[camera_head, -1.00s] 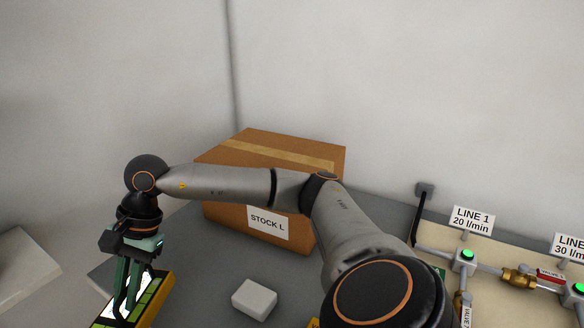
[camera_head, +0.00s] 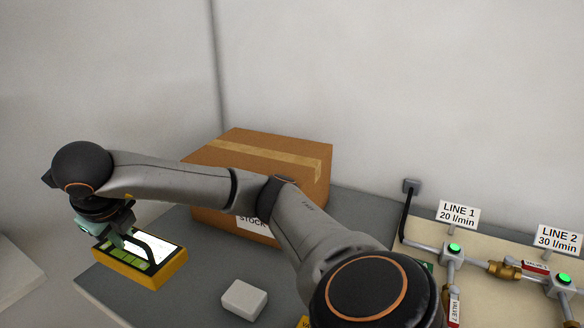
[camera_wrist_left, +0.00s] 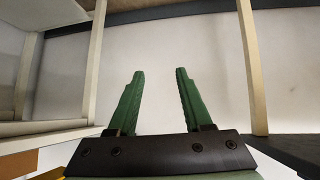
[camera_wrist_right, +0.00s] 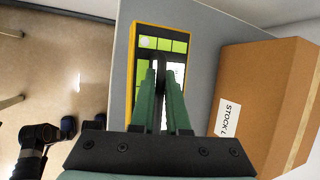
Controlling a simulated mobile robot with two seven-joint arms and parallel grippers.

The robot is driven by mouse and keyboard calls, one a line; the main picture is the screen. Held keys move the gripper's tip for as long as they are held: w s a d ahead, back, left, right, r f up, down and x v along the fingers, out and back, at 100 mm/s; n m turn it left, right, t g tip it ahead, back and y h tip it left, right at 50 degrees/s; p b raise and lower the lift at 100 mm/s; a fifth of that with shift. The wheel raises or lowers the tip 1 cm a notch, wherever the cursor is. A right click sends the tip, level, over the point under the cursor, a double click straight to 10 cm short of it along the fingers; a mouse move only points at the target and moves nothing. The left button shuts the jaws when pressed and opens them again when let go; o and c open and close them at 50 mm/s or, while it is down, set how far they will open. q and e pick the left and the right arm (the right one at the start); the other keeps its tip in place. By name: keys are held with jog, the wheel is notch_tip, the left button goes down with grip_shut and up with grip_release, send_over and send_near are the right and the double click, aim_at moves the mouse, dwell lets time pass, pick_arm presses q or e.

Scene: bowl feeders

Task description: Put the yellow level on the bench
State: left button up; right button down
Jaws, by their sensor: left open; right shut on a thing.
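The yellow level (camera_head: 140,278) is a flat yellow-edged box with a black face, green panels, a bright white screen and a dark handle. It appears near the left end of the grey bench (camera_head: 205,290), face up. I cannot tell whether it touches the bench. My right gripper (camera_head: 118,240) is shut on its handle. In the right wrist view, the fingers (camera_wrist_right: 162,75) are close together and cover part of the level (camera_wrist_right: 134,60). My left gripper shows only in the left wrist view (camera_wrist_left: 160,75), open and empty.
A cardboard box labelled STOCK (camera_head: 275,150) stands behind on the bench. A small whitish block (camera_head: 244,299) lies in front of it. Pipes, valves and the LINE 1 sign (camera_head: 459,213) occupy the right. Bare bench shows between level and block.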

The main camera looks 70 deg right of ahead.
aim_at(137, 229)
jog(key=shift+d+r+m, duration=0.15)
jog(key=shift+r+m, duration=0.05)
jog(key=shift+m, duration=0.2)
jog(key=shift+w+d+f+b, duration=0.2)
jog(key=shift+d+f+b, duration=0.1)
jog(key=d, duration=0.1)
jog(key=w+d+f+b, duration=0.1)
jog(key=d, duration=0.1)
jog(key=w+d+f+b, duration=0.1)
jog(key=shift+w+d+f, duration=0.15)
jog(key=shift+w+f, duration=0.1)
jog(key=w+d+f, duration=0.1)
jog(key=d+f, duration=0.1)
jog(key=f, duration=0.1)
jog(key=w+d+f, duration=0.2)
jog(key=f, duration=0.1)
jog(key=w+d+f+b, duration=0.1)
jog(key=d+f, duration=0.2)
jog(key=f, duration=0.1)
jog(key=shift+w, duration=0.2)
pick_arm(q)
jog(key=shift+w+d+f, duration=0.1)
jog(key=shift+d+f, duration=0.15)
jog(key=shift+f, duration=0.3)
jog(key=shift+w+d+f, duration=0.1)
jog(key=shift+d+f, duration=0.1)
jog(key=shift+f, duration=0.35)
pick_arm(e)
jog(key=c, duration=0.9)
grip_release()
